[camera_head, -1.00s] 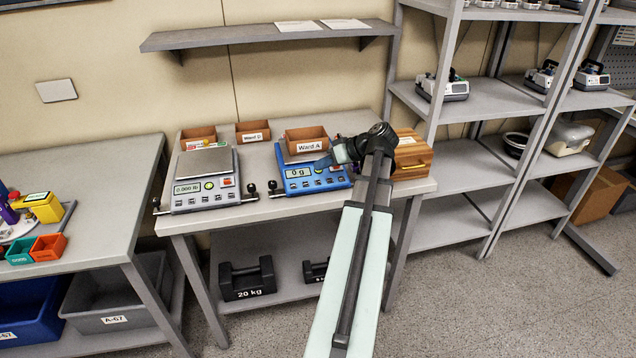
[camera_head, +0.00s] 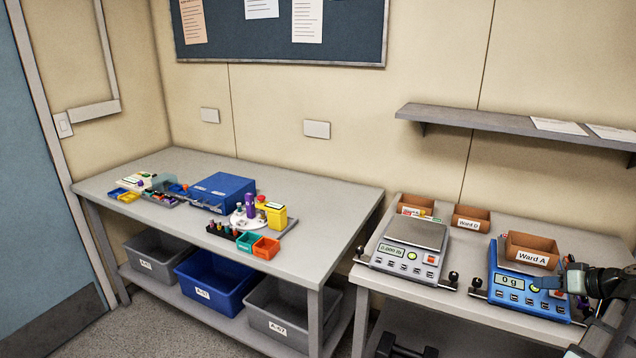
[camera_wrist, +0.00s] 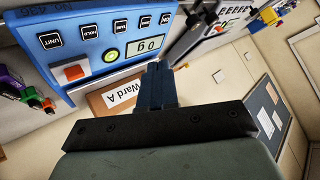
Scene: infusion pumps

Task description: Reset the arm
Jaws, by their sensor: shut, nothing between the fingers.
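My gripper (camera_head: 572,279) is at the right edge of the head view, over the right part of the blue scale (camera_head: 510,284). In the wrist view its blue fingers (camera_wrist: 157,84) are together with nothing between them. The blue scale's panel (camera_wrist: 95,45) fills the upper left there, with its display reading 0 g. A Ward A bin (camera_wrist: 112,98) lies partly behind the fingers. Whether the fingers touch the scale, I cannot tell. Most of my arm is outside the head view.
A grey scale (camera_head: 408,257) stands left of the blue one. Ward bins (camera_head: 471,217) stand behind the scales, under a wall shelf (camera_head: 480,121). A separate table at left holds a blue box (camera_head: 223,190) and coloured bins (camera_head: 266,247). The floor gap between tables is narrow.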

